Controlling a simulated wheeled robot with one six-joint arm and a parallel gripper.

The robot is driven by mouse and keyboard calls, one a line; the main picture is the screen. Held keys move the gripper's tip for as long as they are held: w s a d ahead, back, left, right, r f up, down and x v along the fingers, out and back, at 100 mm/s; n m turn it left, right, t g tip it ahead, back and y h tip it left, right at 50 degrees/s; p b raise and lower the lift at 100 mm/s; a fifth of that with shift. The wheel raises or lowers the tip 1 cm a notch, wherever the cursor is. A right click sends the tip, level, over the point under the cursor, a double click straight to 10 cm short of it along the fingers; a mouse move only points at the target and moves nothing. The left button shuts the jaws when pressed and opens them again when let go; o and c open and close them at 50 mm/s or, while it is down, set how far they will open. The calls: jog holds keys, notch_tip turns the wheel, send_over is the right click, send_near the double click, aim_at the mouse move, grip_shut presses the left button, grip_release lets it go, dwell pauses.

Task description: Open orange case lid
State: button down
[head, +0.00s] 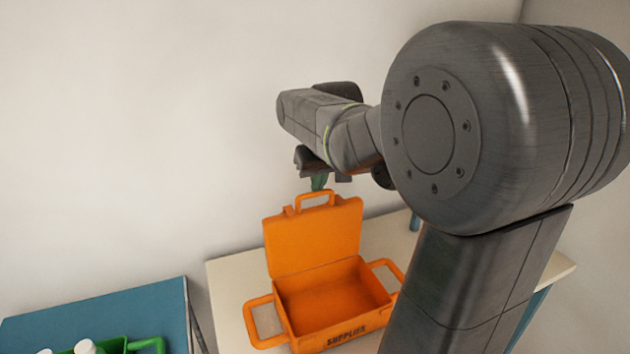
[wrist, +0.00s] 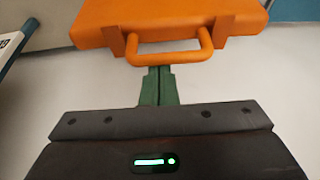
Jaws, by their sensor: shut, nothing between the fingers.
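The orange case (head: 335,305) marked SUPPLIES stands on a light table, and its inside shows empty. Its lid (head: 313,238) is raised, standing up at the back with its handle (head: 314,200) at the top. My gripper (head: 318,183) is just above the lid's handle, its green fingers pointing down. In the wrist view the lid (wrist: 170,15) fills the top, and the fingers (wrist: 159,80) are shut and empty, close to the lid handle (wrist: 170,56). I cannot tell whether they touch the handle.
The light table (head: 232,290) has bare room around the case. The case has side handles (head: 262,322) sticking out left and right. A blue table (head: 110,310) at the lower left bears a green tray (head: 148,344) with white-capped bottles (head: 85,347). A plain wall stands behind.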

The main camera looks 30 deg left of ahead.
jog(key=shift+r, duration=0.1)
jog(key=shift+d+r, duration=0.1)
jog(key=shift+r, duration=0.2)
jog(key=v, duration=1.3)
jog(key=shift+f, duration=0.2)
jog(key=x, duration=1.3)
jog(key=shift+w+a+f, duration=0.2)
jog(key=shift+w+a, duration=0.15)
jog(key=shift+a, duration=0.15)
jog(key=shift+w+a+f, duration=0.2)
jog(key=shift+w+a, duration=0.15)
jog(key=shift+a, duration=0.1)
jog(key=shift+d, duration=0.15)
